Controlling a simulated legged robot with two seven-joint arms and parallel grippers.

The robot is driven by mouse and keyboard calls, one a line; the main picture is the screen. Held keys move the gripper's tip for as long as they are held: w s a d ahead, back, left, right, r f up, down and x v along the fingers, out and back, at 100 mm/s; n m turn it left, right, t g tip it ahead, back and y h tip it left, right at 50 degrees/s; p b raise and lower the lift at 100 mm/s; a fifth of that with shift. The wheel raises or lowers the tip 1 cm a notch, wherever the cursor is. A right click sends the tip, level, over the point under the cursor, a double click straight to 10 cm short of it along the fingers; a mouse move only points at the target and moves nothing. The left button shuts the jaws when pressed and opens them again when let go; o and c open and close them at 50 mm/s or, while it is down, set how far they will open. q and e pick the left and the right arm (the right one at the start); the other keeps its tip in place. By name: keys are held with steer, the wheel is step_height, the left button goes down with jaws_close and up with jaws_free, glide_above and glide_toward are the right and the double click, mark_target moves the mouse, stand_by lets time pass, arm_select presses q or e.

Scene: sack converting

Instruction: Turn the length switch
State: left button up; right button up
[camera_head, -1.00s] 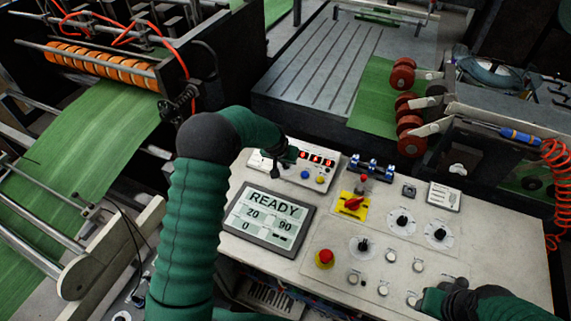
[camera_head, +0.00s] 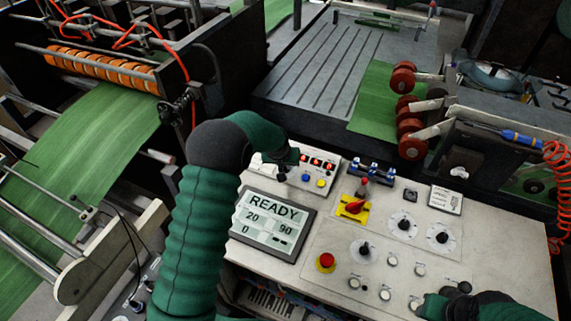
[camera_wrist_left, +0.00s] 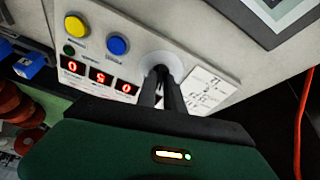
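A white control box (camera_head: 316,180) with red digit displays stands at the back of the console. A small black knob sits on a round white plate (camera_wrist_left: 150,50) at one end of this box, beside a blue and a yellow button; I take it for the length switch. My left gripper (camera_wrist_left: 160,76) comes down over the knob, its two dark fingers close together on either side of it and hiding most of it. In the head view the left gripper (camera_head: 282,172) is small and partly hidden by its arm. My right gripper (camera_head: 432,304) is low at the right, its fingers unclear.
A READY screen (camera_head: 265,222) lies in front of the box. A red emergency button (camera_head: 326,262), a yellow-backed red switch (camera_head: 352,208) and black dials (camera_head: 404,225) stand on the console. Green sheet (camera_head: 90,135) runs over the machine at left.

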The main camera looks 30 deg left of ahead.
arm_select(q)
steer(key=shift+o, duration=0.6)
steer(key=shift+s+d+f, duration=0.1)
steer(key=shift+s+f, duration=0.15)
steer(key=shift+f, duration=0.05)
steer(key=shift+w+r, duration=0.1)
steer(key=shift+w, duration=0.35)
steer(key=shift+s+r, duration=0.2)
steer(key=shift+r, duration=0.05)
